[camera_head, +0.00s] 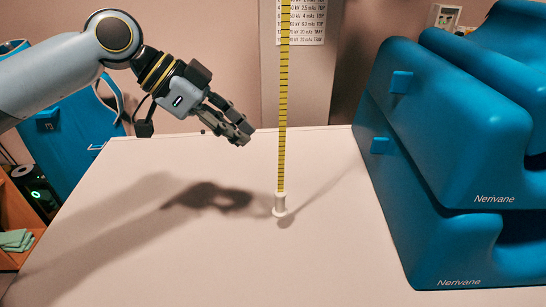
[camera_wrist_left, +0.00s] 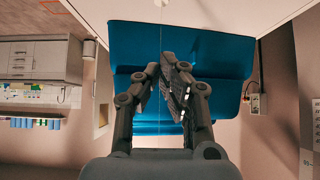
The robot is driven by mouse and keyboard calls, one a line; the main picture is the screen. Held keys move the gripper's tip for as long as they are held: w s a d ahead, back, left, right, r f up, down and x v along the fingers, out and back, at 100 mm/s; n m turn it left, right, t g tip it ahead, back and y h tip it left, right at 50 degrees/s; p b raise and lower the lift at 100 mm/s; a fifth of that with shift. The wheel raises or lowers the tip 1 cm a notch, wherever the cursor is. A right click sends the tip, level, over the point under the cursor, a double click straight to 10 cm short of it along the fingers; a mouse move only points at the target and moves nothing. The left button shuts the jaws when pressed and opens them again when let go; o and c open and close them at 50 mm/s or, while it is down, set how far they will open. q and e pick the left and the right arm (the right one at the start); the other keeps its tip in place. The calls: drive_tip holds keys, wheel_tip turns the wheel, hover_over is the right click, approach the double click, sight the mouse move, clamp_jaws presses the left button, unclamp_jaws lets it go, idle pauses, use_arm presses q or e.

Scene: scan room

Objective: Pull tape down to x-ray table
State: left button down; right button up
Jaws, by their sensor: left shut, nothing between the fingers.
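The yellow tape (camera_head: 283,110) with black marks hangs straight down in the head view. A white end piece (camera_head: 280,205) is at its lower end, at or just above the table surface; I cannot tell whether it touches. The white x-ray table (camera_head: 330,260) lies below. My left gripper (camera_head: 246,134) is above the table, to the left of the tape and apart from it. Its fingers are shut with nothing between them. In the left wrist view the fingers (camera_wrist_left: 178,82) show close together. My right gripper is not in view.
Large blue padded blocks (camera_head: 455,225) stand on the table's right side. Another blue object (camera_head: 75,135) stands beyond the left edge, near a shelf (camera_head: 15,225) with green cloth. A column with a printed chart (camera_head: 305,22) rises behind the tape. The table's middle and front are clear.

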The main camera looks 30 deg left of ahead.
use_arm(q)
drive_tip(key=p, duration=0.1)
hover_over(275, 194)
drive_tip(key=f, duration=0.7)
drive_tip(key=shift+w+d, duration=0.25)
drive_tip(key=shift+d, duration=0.15)
wheel_tip(275, 194, down, 3)
drive_tip(key=shift+a+r+p, duration=0.1)
drive_tip(key=shift+r+p, duration=0.1)
drive_tip(key=shift+p, duration=0.2)
drive_tip(key=shift+s+f, duration=0.1)
drive_tip(key=shift+f, duration=0.6)
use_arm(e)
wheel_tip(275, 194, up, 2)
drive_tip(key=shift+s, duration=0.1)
use_arm(q)
drive_tip(key=shift+f, duration=0.1)
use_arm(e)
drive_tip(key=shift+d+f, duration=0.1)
use_arm(q)
wheel_tip(275, 194, down, 5)
drive_tip(key=b, duration=0.3)
drive_tip(key=shift+r, duration=0.25)
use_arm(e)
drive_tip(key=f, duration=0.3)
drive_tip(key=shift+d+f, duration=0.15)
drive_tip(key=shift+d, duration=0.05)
use_arm(q)
drive_tip(key=shift+r, duration=0.2)
